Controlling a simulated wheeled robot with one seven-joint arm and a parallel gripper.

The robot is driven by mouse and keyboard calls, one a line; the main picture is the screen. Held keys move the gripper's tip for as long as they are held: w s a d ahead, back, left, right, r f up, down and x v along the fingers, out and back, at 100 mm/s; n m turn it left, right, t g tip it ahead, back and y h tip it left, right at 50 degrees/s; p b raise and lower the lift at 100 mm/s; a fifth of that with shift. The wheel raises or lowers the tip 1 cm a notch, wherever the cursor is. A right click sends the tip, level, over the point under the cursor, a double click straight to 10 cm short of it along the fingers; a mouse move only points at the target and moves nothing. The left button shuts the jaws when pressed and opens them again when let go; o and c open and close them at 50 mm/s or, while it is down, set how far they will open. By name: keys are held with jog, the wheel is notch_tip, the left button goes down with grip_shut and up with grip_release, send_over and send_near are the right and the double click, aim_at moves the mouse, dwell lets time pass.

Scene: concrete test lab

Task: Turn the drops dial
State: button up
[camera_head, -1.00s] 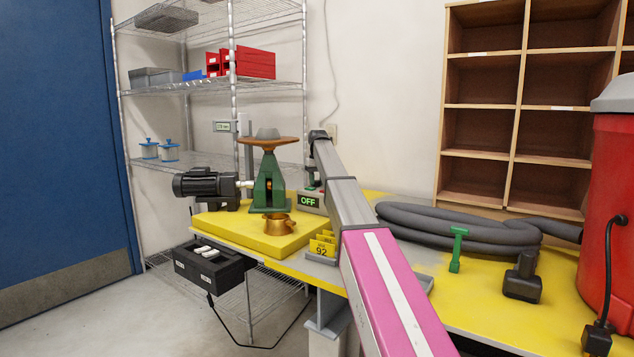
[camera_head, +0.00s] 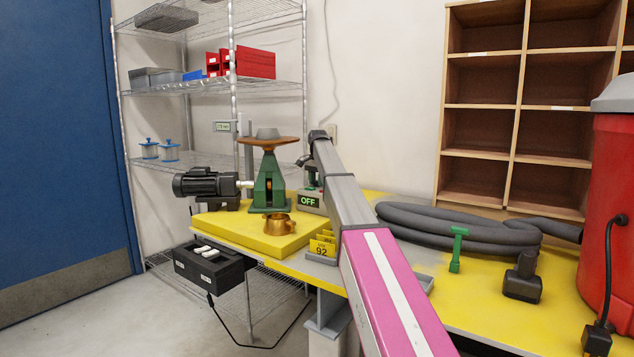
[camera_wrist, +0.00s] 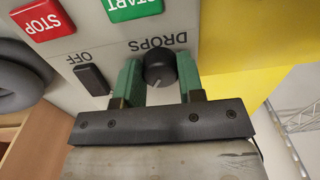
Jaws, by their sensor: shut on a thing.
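The drops dial (camera_wrist: 160,68) is a round black knob with a pale pointer line, on a grey control panel (camera_wrist: 208,30) under the upside-down word DROPS. My gripper (camera_wrist: 160,82) has its two green fingers on either side of the dial and is shut on it in the wrist view. In the head view my gripper (camera_head: 312,174) is small and partly hidden behind my arm, at the control box with the green OFF display (camera_head: 309,201).
Beside the dial are a green START button (camera_wrist: 135,8), a red STOP button (camera_wrist: 42,18) and a black OFF switch (camera_wrist: 91,79). A green machine (camera_head: 269,185) with a brass cup (camera_head: 277,225) stands left of the box. A grey hose (camera_head: 460,228) lies to the right.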

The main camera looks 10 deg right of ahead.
jog(key=shift+m, duration=0.9)
jog(key=o, duration=0.9)
